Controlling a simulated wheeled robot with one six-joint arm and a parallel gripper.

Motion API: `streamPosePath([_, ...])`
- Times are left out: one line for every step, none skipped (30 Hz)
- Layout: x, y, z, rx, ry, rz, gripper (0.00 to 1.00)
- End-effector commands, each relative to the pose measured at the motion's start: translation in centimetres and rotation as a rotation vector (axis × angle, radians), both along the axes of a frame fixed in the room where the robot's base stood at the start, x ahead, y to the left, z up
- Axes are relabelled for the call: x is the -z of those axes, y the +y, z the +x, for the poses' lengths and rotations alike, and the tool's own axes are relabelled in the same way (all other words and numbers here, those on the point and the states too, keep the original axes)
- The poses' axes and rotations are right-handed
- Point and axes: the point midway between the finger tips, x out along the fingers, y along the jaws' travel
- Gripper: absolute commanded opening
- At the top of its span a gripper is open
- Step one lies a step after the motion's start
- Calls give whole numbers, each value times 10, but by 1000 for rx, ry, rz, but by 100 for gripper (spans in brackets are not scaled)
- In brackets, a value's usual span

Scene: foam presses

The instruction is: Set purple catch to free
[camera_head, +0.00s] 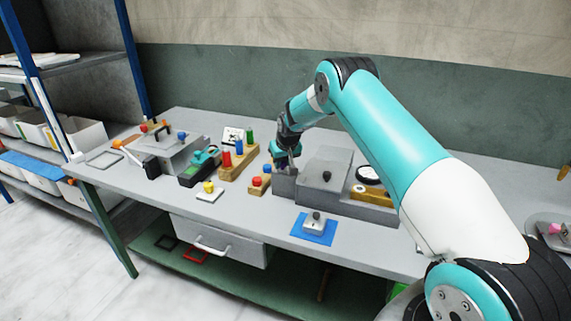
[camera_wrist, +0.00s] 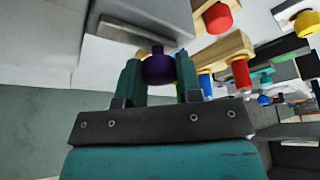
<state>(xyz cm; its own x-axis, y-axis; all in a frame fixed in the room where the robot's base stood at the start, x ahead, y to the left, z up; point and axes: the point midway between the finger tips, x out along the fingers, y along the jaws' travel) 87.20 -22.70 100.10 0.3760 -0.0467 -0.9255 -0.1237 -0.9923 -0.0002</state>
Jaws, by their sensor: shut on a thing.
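The purple catch (camera_wrist: 158,68) is a dark round knob at the end of a grey block (camera_wrist: 150,12) in the wrist view. My gripper (camera_wrist: 158,75) has one teal finger on each side of the knob and is shut on it. In the head view my gripper (camera_head: 284,163) reaches down at the left end of the grey press (camera_head: 325,178), and the purple catch cannot be made out there. The catch's setting cannot be read from these frames.
Close to the left stand a wooden block with red and blue knobs (camera_head: 260,181) and a rack of coloured pegs (camera_head: 238,162). A blue mat (camera_head: 306,236) with a grey knobbed piece lies in front. Bare table (camera_head: 240,215) shows at the front.

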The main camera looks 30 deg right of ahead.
Motion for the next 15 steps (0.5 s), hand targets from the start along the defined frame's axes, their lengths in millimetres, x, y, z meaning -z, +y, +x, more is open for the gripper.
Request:
streamPosePath([-2, 3, 2, -5, -9, 0, 0])
streamPosePath([-2, 3, 3, -5, -9, 0, 35])
streamPosePath([-2, 3, 3, -5, -9, 0, 44])
streamPosePath([-2, 3, 3, -5, -9, 0, 51])
streamPosePath([-2, 3, 2, -5, -8, 0, 58])
streamPosePath([-1, 2, 2, -4, -8, 1, 58])
streamPosePath([-1, 1, 2, -3, -7, 0, 58])
streamPosePath([-1, 1, 2, -3, -7, 0, 58])
streamPosePath([-1, 1, 2, -3, -7, 0, 58])
streamPosePath([-1, 1, 2, -3, -6, 0, 58])
streamPosePath([-1, 1, 1, -2, -6, -1, 58])
streamPosePath([-1, 1, 1, -2, -6, -1, 58])
streamPosePath([-1, 1, 1, -2, -6, -1, 58])
streamPosePath([-2, 1, 1, -1, -6, 0, 58])
streamPosePath([-3, 1, 1, -1, -6, 0, 58])
